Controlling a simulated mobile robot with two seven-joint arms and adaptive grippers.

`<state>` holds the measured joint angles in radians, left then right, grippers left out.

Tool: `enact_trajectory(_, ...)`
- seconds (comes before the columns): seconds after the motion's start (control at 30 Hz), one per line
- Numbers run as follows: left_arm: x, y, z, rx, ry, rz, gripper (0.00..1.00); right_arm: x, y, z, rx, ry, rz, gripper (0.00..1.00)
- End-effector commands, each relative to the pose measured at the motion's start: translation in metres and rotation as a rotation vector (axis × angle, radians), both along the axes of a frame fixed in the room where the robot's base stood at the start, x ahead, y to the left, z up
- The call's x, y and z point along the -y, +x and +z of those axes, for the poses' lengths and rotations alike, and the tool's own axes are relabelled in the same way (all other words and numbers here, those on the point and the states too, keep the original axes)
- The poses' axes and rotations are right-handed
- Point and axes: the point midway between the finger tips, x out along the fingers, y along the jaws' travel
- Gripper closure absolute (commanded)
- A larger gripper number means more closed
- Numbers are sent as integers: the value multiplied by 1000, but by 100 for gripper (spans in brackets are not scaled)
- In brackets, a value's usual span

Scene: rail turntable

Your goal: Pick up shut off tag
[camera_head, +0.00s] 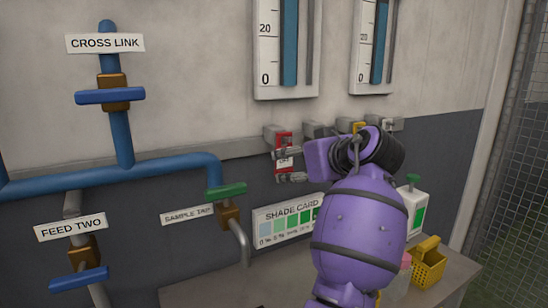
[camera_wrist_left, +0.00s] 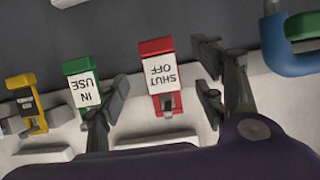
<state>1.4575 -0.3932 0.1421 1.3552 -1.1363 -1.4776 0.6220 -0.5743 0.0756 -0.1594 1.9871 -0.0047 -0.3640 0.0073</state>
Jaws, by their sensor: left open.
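The red shut off tag (camera_head: 284,139) hangs from a hook on the grey wall rail in the head view, partly covered by my gripper. In the left wrist view the tag (camera_wrist_left: 157,68) shows its white label, upside down, reading "SHUT OFF". My left gripper (camera_head: 285,166) is open at the tag, its purple arm rising from below. In the left wrist view the left gripper's fingers (camera_wrist_left: 162,92) stand apart on either side of the tag, with gaps visible on both sides. My right gripper is not in view.
A green "IN USE" tag (camera_wrist_left: 82,88) hangs close beside the left finger, with a yellow tag (camera_wrist_left: 25,105) farther left. Below are the shade card (camera_head: 284,226), a yellow basket (camera_head: 429,266) and a bench (camera_head: 215,292). A green-handled sample tap (camera_head: 226,190) stands left.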

Motion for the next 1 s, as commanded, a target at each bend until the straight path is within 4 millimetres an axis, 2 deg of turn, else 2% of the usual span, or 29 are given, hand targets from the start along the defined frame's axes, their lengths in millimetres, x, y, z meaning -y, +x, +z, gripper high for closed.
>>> enact_trajectory(0.27,-13,21,-9,0,2,1,38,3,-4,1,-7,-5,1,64)
enact_trajectory(0.6,-33,60,-23,1,1,0,38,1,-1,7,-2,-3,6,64)
enact_trajectory(0.9,-35,64,-26,0,0,-1,38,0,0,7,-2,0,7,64)
enact_trajectory(1.0,-35,64,-26,0,0,-1,49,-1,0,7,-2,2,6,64)
